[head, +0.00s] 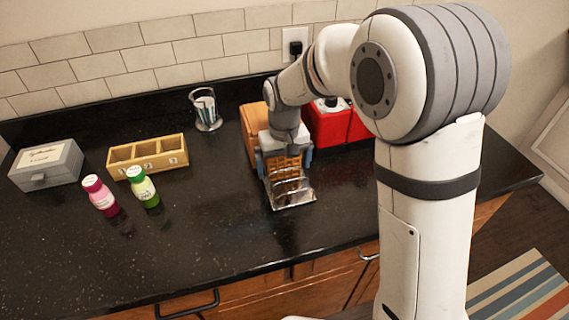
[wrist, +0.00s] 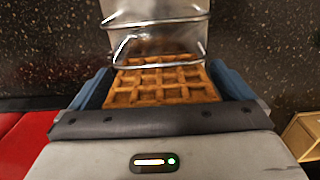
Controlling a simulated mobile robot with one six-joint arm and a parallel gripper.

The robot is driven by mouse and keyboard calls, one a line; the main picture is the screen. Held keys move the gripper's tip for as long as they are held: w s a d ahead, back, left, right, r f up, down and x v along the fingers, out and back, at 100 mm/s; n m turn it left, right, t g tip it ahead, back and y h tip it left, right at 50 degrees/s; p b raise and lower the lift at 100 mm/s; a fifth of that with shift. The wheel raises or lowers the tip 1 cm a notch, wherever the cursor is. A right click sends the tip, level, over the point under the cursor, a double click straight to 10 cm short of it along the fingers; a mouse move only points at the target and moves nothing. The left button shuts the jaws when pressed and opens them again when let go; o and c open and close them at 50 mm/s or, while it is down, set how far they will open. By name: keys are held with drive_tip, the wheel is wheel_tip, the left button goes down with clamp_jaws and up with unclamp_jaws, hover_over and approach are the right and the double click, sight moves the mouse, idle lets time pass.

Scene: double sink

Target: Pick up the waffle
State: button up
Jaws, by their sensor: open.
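The waffle (head: 284,163) is golden brown with a square grid and stands in a wire toast rack (head: 291,196) on the black counter. In the wrist view the waffle (wrist: 160,88) lies between the two blue fingers of my gripper (wrist: 163,84), with a narrow gap near each side. My gripper (head: 285,160) is open around the waffle, reaching down from behind the rack in the head view. The wire loops of the rack (wrist: 158,40) show just beyond the waffle. The part of the waffle under the gripper body is hidden.
A red toaster (head: 330,123) stands right of my gripper and a wooden box (head: 250,130) close on its left. A glass (head: 206,110), a wooden tray (head: 148,157), two bottles (head: 100,195) and a grey box (head: 46,165) are further left. The front counter is clear.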

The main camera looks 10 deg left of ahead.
drive_tip(key=shift+c, duration=0.4)
drive_tip(key=c, duration=0.6)
drive_tip(key=shift+c, duration=0.2)
